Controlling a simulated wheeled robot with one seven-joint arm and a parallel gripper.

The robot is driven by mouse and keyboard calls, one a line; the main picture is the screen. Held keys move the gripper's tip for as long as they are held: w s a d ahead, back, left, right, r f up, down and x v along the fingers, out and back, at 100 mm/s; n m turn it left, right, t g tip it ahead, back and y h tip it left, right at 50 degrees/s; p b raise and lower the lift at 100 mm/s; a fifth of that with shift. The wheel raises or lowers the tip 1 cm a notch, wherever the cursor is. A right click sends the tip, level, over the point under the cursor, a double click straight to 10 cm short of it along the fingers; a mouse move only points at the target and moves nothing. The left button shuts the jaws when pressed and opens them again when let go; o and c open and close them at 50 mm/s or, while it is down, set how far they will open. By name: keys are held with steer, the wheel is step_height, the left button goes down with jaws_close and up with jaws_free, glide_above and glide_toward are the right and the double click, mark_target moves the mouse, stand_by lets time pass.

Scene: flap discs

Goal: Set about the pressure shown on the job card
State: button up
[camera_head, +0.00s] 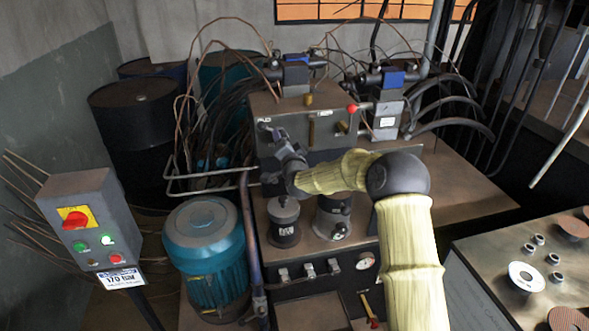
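The job card (122,278) hangs under the control box at the left and seems to read 170 BAR. A small round white-faced gauge (366,261) sits on the front panel of the hydraulic unit; its needle is too small to read. My arm reaches in from the lower right, and my gripper (273,137) is at the left of the upper grey block (307,105). The gripper is by a small dark fitting on that block's face. Whether it touches or grips the fitting cannot be told. The dark fingers blend with the parts behind them.
A teal motor (205,250) stands left of the unit. A red-knobbed lever (352,109) is on the block's right. A bench (480,270) with discs and rings is at right.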

steer(key=b+v, duration=0.2)
steer(key=v, duration=1.2)
steer(key=shift+s, duration=0.25)
steer(key=s+d+n+g+h+p, duration=0.1)
steer(key=s+d+g, duration=0.4)
steer(key=s, duration=0.5)
steer(key=s+d+n+g+h+p, duration=0.2)
steer(key=s+d+n+g+p, duration=0.2)
steer(key=s, duration=0.6)
steer(key=s+d+r+n+g+h+p, duration=0.1)
steer(key=s+d+n+g+h+p, duration=0.1)
steer(key=s+d+g+p, duration=0.3)
steer(key=s+d+p, duration=0.1)
steer(key=s+d, duration=0.3)
steer(key=s, duration=0.1)
steer(key=shift+s+d+g, duration=0.4)
